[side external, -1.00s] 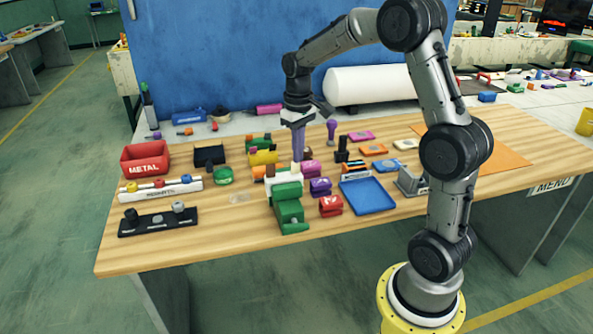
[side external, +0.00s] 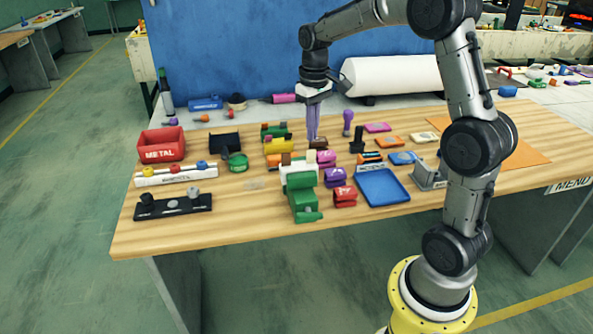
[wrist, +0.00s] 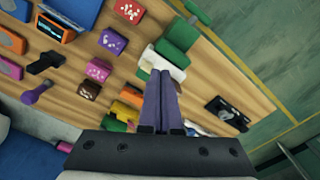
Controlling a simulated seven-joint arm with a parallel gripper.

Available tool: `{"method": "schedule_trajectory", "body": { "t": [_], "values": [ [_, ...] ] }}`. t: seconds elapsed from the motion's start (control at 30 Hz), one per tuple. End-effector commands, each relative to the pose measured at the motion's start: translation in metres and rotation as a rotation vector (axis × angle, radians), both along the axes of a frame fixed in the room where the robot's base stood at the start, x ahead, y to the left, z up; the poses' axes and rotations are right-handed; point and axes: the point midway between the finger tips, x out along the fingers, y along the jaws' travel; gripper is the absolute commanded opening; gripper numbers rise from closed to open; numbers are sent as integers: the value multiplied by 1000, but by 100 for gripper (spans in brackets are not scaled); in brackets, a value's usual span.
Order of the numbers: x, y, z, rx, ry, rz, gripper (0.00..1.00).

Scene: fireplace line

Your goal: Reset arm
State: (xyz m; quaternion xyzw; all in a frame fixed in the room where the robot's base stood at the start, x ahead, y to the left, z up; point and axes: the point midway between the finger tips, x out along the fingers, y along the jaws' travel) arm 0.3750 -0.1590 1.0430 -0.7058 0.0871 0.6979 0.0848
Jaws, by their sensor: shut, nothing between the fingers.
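My gripper (side external: 313,136) hangs from my arm above the back middle of the wooden table (side external: 240,225), with its two purple fingers pointing down. The fingers are pressed together and hold nothing. In the wrist view the closed purple fingers (wrist: 164,98) point towards the green and white blocks. How high the fingertips are above the things below cannot be told exactly.
Several coloured blocks stand around the gripper, with a green block (side external: 304,205) at the front. A red METAL bin (side external: 161,145) and a black rack (side external: 173,207) are at left. A blue tray (side external: 381,187) lies at right. The table's front left is bare.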

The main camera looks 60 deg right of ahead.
Motion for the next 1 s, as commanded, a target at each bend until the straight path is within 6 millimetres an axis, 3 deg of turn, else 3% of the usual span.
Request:
{"method": "schedule_trajectory", "body": {
  "t": [0.07,0.17,0.3,0.43,0.57,0.7,0.83,1.0],
  "values": [
    [2,14,24,-22,-53,33,0],
    [-11,41,56,-44,-120,88,0],
    [-50,85,91,-69,-221,166,0],
    [-95,118,106,-82,-313,222,0],
    [-142,142,105,-83,-401,266,0],
    [-186,156,85,-75,-470,288,0],
    [-208,159,63,-66,-488,277,0],
    [-213,159,46,-58,-470,250,0]
  ]
}}
